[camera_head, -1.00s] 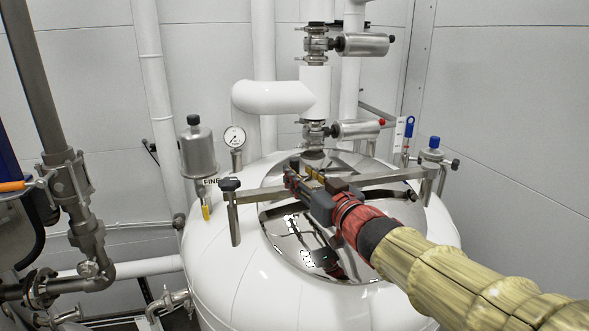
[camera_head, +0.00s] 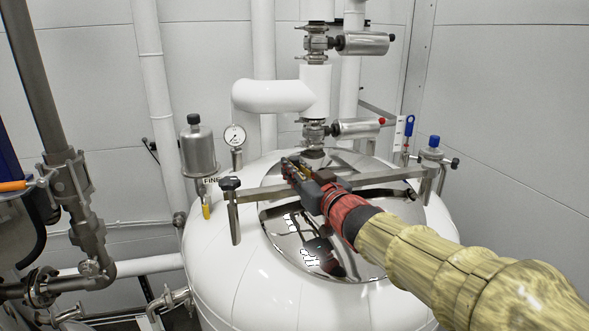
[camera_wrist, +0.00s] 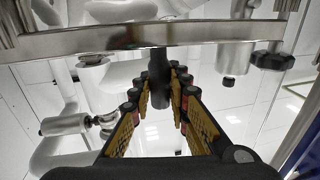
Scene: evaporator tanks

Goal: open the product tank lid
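The product tank (camera_head: 215,270) is a large white vessel with a shiny round steel lid (camera_head: 285,240) on top, which lies closed. A flat metal clamp bar (camera_head: 265,192) spans the lid, with a black knob (camera_head: 229,184) at its left end. The bar also crosses the top of the wrist view (camera_wrist: 90,42). My gripper (camera_head: 293,165) is over the middle of the lid, at the bar. In the wrist view, my gripper (camera_wrist: 160,75) has its yellow-padded fingers apart. A dark upright rod (camera_wrist: 158,80) shows between their tips; I cannot tell whether they touch it.
A valve stack (camera_head: 314,90) with a white elbow pipe (camera_head: 270,96) rises behind the lid. A steel canister (camera_head: 197,150) and a gauge (camera_head: 235,136) stand at left; a blue-capped fitting (camera_head: 432,150) stands at right. Dark piping (camera_head: 85,220) runs along the left side.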

